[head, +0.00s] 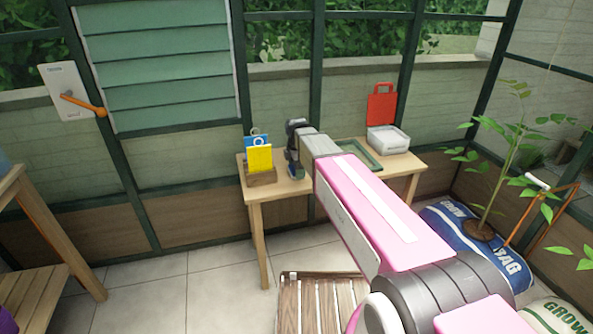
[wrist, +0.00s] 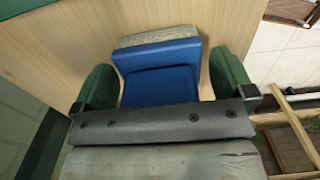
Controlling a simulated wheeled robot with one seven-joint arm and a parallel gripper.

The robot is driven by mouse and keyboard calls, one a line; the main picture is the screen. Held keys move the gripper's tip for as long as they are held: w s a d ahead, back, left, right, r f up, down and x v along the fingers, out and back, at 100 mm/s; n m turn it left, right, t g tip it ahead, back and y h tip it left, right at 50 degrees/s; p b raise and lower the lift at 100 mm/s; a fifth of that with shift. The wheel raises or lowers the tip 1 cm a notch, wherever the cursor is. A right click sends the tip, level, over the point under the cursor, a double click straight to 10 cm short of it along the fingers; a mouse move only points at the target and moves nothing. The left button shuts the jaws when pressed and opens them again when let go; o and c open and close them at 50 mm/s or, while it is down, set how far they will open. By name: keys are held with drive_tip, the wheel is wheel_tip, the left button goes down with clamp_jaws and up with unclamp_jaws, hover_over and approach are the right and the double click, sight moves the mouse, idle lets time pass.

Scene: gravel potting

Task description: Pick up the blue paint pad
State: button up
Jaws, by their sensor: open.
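The blue paint pad (wrist: 160,86) is in the wrist view, with a blue body and a grey, rough strip along its far edge. It shows over the bare wooden tabletop (wrist: 60,50). My gripper (wrist: 163,82) is open, with one green finger on each side of the pad. A narrow gap shows beside the pad on at least the left; contact on the right is hard to tell. The near end of the pad is hidden by my gripper's grey body. In the head view my gripper (head: 295,165) is over the table's left half, and the pad is mostly hidden there.
A wooden holder (head: 262,178) with yellow (head: 259,159) and blue cards stands left of my gripper. A green tray (head: 360,158) and a white box (head: 387,140) with a red panel (head: 380,103) are to the right. A slatted wooden stool (head: 318,302) stands in front.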

drive_tip(key=c, duration=0.8)
drive_tip(key=shift+r, duration=0.1)
drive_tip(key=shift+c, duration=0.2)
wheel_tip(320, 180, up, 10)
drive_tip(key=shift+f, duration=0.1)
drive_tip(key=shift+o, duration=0.4)
